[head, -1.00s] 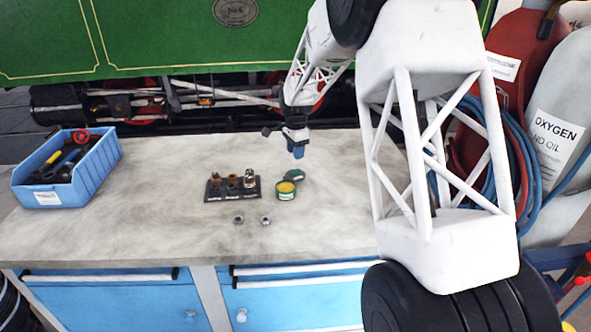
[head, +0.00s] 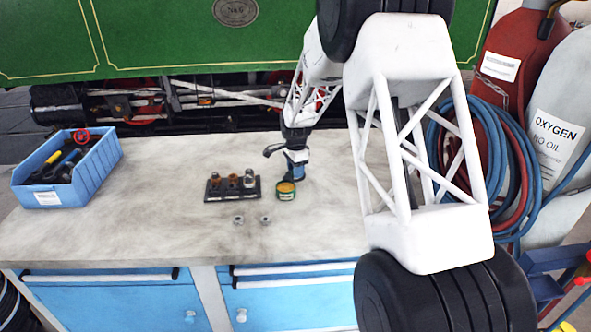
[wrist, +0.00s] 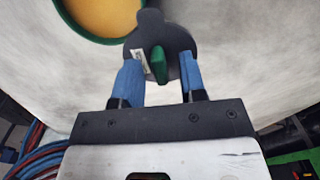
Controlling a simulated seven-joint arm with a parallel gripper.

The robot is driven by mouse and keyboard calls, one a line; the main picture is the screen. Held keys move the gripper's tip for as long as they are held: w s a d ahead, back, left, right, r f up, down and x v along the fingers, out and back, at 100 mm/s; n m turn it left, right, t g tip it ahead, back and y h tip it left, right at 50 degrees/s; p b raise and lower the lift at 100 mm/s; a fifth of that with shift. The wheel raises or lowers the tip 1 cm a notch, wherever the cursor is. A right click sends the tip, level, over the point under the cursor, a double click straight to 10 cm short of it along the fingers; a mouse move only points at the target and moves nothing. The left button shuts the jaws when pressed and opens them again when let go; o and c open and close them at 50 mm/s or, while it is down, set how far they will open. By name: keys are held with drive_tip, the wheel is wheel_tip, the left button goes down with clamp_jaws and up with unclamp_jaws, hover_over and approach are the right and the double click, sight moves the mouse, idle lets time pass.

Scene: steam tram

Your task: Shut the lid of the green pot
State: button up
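The green pot (head: 286,195) stands on the workbench with its yellow-orange contents showing, so it is open. In the wrist view the pot's green rim (wrist: 122,40) is at the upper left. My gripper (head: 297,175) is low, just behind and right of the pot; the lid is hidden there in the head view. In the wrist view my gripper (wrist: 161,78) has its blue fingertips apart. A narrow green piece (wrist: 159,65), perhaps part of the lid, lies between them with gaps either side. A dark round shape surrounds it; I cannot tell what it is.
A black holder (head: 232,189) with small cylindrical parts stands left of the pot. Two nuts (head: 239,219) lie in front of it. A blue bin (head: 66,170) of tools is at the far left. The workbench (head: 130,215) between is clear.

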clamp_jaws()
drive_tip(key=shift+s+m, duration=0.1)
drive_tip(key=shift+m, duration=0.2)
idle(0.4)
drive_tip(key=m, duration=0.1)
drive_tip(key=s+m, duration=0.1)
drive_tip(key=m, duration=0.1)
drive_tip(key=shift+d, duration=0.15)
drive_tip(key=s+m, duration=0.1)
drive_tip(key=m, duration=0.2)
drive_tip(key=shift+s+m, duration=0.2)
drive_tip(key=shift+m, duration=0.1)
drive_tip(key=m, duration=0.1)
drive_tip(key=s+m, duration=0.1)
drive_tip(key=m, duration=0.1)
drive_tip(key=a+m, duration=0.1)
drive_tip(key=m, duration=0.1)
drive_tip(key=shift+s, duration=0.3)
drive_tip(key=m, duration=0.2)
drive_tip(key=a+m, duration=0.1)
drive_tip(key=m, duration=0.1)
drive_tip(key=s+m, duration=0.1)
drive_tip(key=m, duration=0.1)
drive_tip(key=shift+s+a, duration=0.1)
drive_tip(key=shift+a, duration=0.2)
